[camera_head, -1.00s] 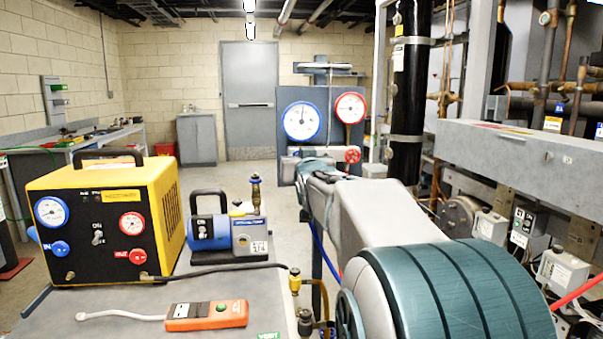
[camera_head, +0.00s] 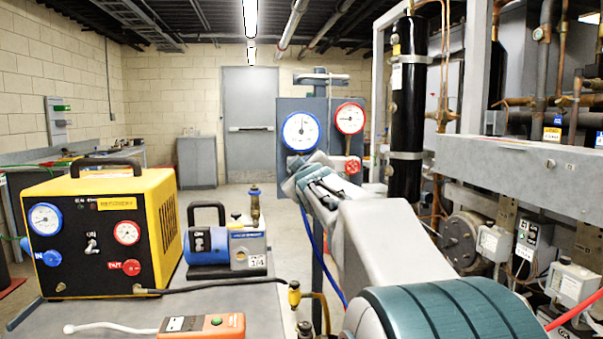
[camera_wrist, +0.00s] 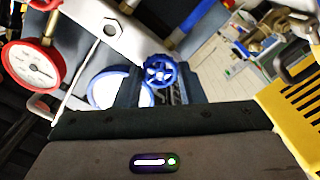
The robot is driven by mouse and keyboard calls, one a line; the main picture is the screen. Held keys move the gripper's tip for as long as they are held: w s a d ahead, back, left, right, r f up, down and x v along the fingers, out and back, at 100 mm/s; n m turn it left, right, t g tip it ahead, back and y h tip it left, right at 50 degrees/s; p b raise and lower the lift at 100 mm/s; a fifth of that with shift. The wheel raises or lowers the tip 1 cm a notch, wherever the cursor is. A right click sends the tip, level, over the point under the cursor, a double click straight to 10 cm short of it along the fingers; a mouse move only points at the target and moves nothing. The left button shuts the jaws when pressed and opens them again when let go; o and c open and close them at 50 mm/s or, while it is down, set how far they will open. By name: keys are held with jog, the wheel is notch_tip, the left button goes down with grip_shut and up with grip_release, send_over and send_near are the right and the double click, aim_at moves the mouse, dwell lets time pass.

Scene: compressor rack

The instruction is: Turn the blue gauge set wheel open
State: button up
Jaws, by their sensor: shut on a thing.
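The blue set wheel (camera_wrist: 160,71) shows in the wrist view, small and spoked, between the tips of my gripper (camera_wrist: 161,84). The fingers are shut on it. In the head view my gripper (camera_head: 291,164) is at the gauge stand, just below the blue-rimmed gauge (camera_head: 300,131), and hides the blue wheel. The blue gauge also shows partly behind the fingers in the wrist view (camera_wrist: 105,90). The red-rimmed gauge (camera_head: 350,117) sits to its right, with a red wheel (camera_head: 352,166) below it, apart from my gripper.
A yellow recovery machine (camera_head: 100,225), a blue pump (camera_head: 225,245) and an orange meter (camera_head: 203,326) are on the bench at the left. A black cylinder (camera_head: 407,115) and the grey rack beam (camera_head: 520,165) stand to the right. The floor beyond the bench is clear.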

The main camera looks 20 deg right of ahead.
jog(key=shift+n, duration=0.4)
jog(key=o, duration=1)
